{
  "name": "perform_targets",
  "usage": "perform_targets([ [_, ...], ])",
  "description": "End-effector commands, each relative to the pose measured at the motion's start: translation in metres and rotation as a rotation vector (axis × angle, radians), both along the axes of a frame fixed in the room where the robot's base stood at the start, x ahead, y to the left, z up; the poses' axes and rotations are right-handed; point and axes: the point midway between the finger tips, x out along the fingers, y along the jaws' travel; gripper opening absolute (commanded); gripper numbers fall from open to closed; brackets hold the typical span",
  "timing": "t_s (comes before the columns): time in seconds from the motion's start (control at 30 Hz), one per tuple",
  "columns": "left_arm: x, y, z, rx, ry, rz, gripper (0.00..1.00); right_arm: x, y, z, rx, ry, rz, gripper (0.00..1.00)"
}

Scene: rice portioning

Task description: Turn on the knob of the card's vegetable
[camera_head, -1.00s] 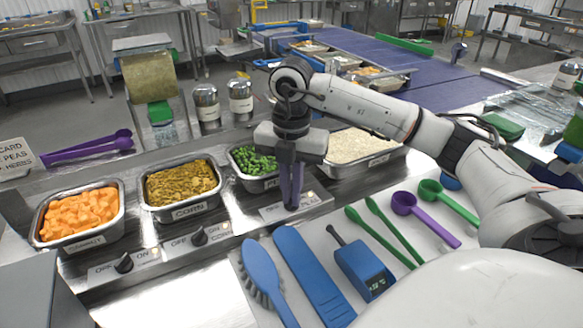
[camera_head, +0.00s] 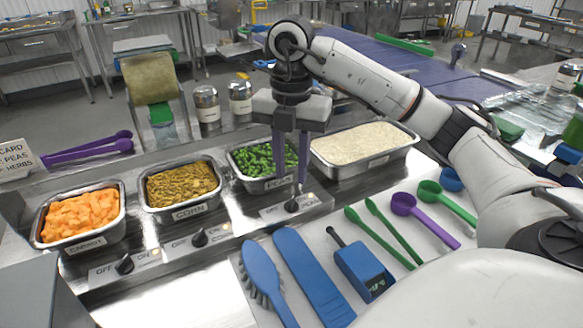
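The peas (camera_head: 262,160) are in a metal tray behind a knob (camera_head: 292,206) on the front panel. My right gripper (camera_head: 291,183) is open and empty just above this knob, its two dark fingers apart in front of the peas tray. The knob's exact pointing is too small to tell. The corn knob (camera_head: 199,238) and carrot knob (camera_head: 124,264) sit on OFF/ON plates to the left. My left gripper is out of view.
Trays of carrot (camera_head: 82,216), corn (camera_head: 181,184) and rice (camera_head: 362,143) stand along the counter. A blue brush (camera_head: 262,272), a blue flat tool (camera_head: 310,275), a blue thermometer (camera_head: 363,268) and green and purple spoons lie on the white mat at the front.

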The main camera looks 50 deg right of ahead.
Motion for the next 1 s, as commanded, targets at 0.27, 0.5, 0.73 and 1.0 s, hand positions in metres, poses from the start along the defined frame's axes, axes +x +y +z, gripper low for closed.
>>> perform_targets([
  [0.27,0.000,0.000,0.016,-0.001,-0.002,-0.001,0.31,0.000,-0.001,0.036,0.000,-0.001,-0.002,0.26],
  [0.5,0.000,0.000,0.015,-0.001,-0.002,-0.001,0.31,0.000,-0.001,0.036,0.000,0.000,-0.002,0.26],
  [0.73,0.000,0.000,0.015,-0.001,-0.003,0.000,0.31,0.000,-0.001,0.036,0.000,0.000,-0.002,0.26],
  [1.0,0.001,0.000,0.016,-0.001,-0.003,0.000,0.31,0.000,-0.001,0.036,0.000,0.000,-0.002,0.26],
])
